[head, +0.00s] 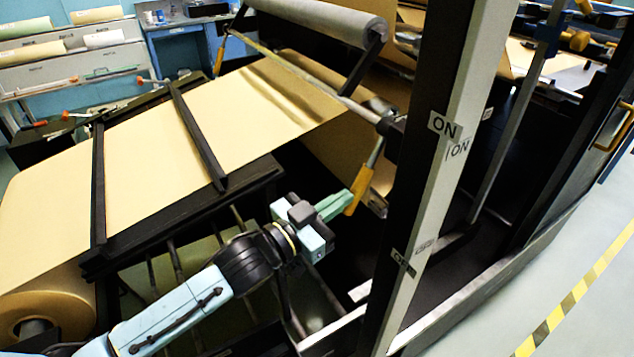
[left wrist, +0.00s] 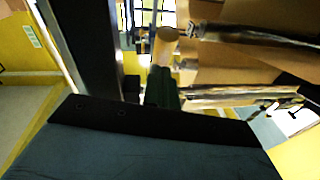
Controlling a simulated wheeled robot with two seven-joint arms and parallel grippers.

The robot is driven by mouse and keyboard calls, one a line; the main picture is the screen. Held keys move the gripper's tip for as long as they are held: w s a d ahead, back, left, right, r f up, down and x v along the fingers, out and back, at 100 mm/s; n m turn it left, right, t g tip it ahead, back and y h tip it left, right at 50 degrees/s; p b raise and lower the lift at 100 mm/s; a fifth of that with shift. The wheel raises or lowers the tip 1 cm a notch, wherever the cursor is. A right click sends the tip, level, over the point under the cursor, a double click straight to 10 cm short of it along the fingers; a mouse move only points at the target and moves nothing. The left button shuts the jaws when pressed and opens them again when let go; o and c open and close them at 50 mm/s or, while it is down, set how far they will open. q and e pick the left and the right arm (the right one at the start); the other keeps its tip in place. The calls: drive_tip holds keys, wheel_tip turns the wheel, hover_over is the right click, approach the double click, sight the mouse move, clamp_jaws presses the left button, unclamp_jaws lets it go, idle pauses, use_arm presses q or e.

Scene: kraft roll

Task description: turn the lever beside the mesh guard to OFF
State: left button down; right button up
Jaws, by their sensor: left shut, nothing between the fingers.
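The lever (head: 365,180) has a yellow grip on a metal shaft, beside the dark upright post. It slopes down and to the left from its upper end. An ON label (head: 443,125) is higher on the post; a lower label (head: 403,262), partly unreadable, seems to say OFF. My left gripper (head: 348,200) has green fingers, shut and empty, with the tips at the grip's lower part; I cannot tell whether they touch. In the left wrist view the dark fingers (left wrist: 160,88) point towards a tan round-ended piece (left wrist: 168,38), probably the grip. I cannot make out the mesh guard clearly. My right gripper is not in view.
Brown kraft paper (head: 240,110) runs over the machine at left, with a metal roller (head: 325,15) above. The post (head: 430,180) stands close right of the lever. A yellow-black floor stripe (head: 570,305) lies on open floor at right.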

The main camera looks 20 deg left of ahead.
use_arm(q)
drive_tip(key=shift+f, duration=0.2)
idle(0.4)
drive_tip(key=shift+s+r+p, duration=0.25)
drive_tip(key=shift+r+p, duration=0.05)
drive_tip(key=shift+p, duration=0.25)
drive_tip(key=v, duration=1.2)
drive_tip(key=shift+s+f+p, duration=0.3)
drive_tip(key=shift+f, duration=0.05)
